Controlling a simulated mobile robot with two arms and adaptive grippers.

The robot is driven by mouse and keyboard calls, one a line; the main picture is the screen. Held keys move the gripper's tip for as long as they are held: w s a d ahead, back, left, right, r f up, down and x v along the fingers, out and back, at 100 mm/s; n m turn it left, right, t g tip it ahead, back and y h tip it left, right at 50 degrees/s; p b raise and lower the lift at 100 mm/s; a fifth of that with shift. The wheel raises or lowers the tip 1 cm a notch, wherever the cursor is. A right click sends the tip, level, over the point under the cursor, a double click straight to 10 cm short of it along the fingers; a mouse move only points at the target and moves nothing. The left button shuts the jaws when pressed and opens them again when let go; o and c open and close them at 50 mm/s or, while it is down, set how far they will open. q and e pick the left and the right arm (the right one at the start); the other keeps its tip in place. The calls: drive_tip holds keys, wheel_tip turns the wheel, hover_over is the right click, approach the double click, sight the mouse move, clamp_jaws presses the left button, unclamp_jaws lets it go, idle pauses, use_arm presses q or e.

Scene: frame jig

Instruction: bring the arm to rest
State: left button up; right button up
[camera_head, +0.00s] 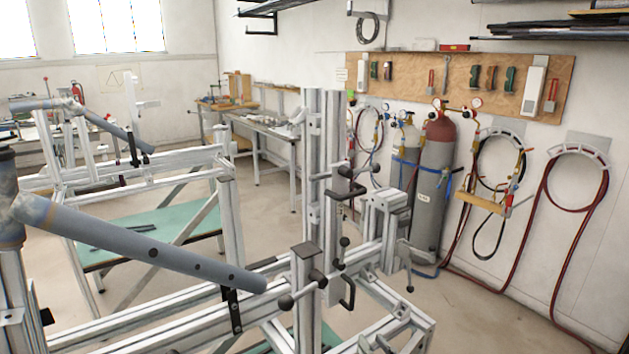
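The frame jig fills the left and middle of the head view, built of pale aluminium profiles (312,145) with black clamp handles (344,185). A grey-blue tube (150,248) lies slanted in the near part of the jig, its right end close to a clamp post (305,280). A black bracket (232,310) sits under that tube. A second jig with a similar tube (115,130) stands farther back on the left. I cannot make out either of my grippers in this view, so I see nothing held.
Gas cylinders (432,190) stand against the right wall behind the jig. Hoses (560,200) hang on wall holders. A tool board (450,85) is above them. A workbench (262,127) stands at the back. Open floor (480,310) shows at the lower right.

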drive_tip(key=s+d+f+g+h, duration=0.2)
drive_tip(key=s+f+g, duration=0.15)
drive_tip(key=s, duration=0.75)
drive_tip(key=s+d+f+m+g+h, duration=0.1)
drive_tip(key=s+d+f+g+h, duration=0.3)
drive_tip(key=s, duration=0.7)
drive_tip(key=s+d+f+g, duration=0.15)
drive_tip(key=s+g, duration=0.35)
drive_tip(key=s, duration=0.6)
wheel_tip(320, 180, down, 26)
drive_tip(key=s+g, duration=0.2)
drive_tip(key=s+d+f, duration=0.2)
drive_tip(key=s+f, duration=1.5)
drive_tip(key=shift+d+g, duration=0.2)
drive_tip(key=shift+g, duration=0.15)
